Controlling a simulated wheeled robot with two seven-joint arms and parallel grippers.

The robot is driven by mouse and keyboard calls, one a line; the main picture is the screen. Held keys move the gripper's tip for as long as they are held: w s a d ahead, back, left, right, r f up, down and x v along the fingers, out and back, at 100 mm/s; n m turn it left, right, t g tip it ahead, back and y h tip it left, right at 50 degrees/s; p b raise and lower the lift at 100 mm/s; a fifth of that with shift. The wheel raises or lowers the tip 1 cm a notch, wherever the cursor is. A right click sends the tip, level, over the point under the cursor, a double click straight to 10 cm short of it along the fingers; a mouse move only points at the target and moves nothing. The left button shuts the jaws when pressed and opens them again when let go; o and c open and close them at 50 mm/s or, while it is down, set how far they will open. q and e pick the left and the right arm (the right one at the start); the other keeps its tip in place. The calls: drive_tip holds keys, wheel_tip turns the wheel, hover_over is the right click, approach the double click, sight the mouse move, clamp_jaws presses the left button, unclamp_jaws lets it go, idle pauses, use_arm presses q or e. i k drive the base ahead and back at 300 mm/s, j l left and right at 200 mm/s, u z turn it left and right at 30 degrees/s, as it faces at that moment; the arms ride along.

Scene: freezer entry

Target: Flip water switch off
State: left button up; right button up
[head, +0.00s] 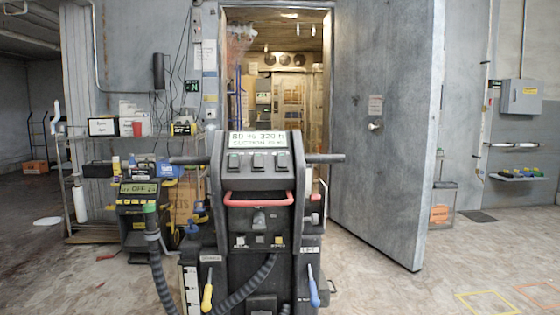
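A black floor-cleaning machine (258,195) stands upright in the middle of the head view, facing me. Its upper panel has a lit display (258,139) with a row of three dark rocker switches below it: a left switch (233,162), a middle switch (258,162) and a right switch (281,162). Their labels and positions are too small to read, so I cannot tell which is the water switch. A red bar handle (258,199) is below the panel. Neither of my grippers is in view.
Handlebars stick out on both sides of the machine. A yellow lever (207,297) and a blue lever (314,292) hang low on its front. A unit with a display reading OFF (138,189) and a shelf (95,140) stand left. A grey door (385,120) stands open behind. Floor right is mostly clear.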

sight(282, 158)
drive_tip(key=i+j+z, duration=0.3)
drive_tip(key=i, duration=0.3)
drive_tip(key=i+j+z, duration=0.3)
drive_tip(key=i+j, duration=0.2)
drive_tip(key=j, duration=0.15)
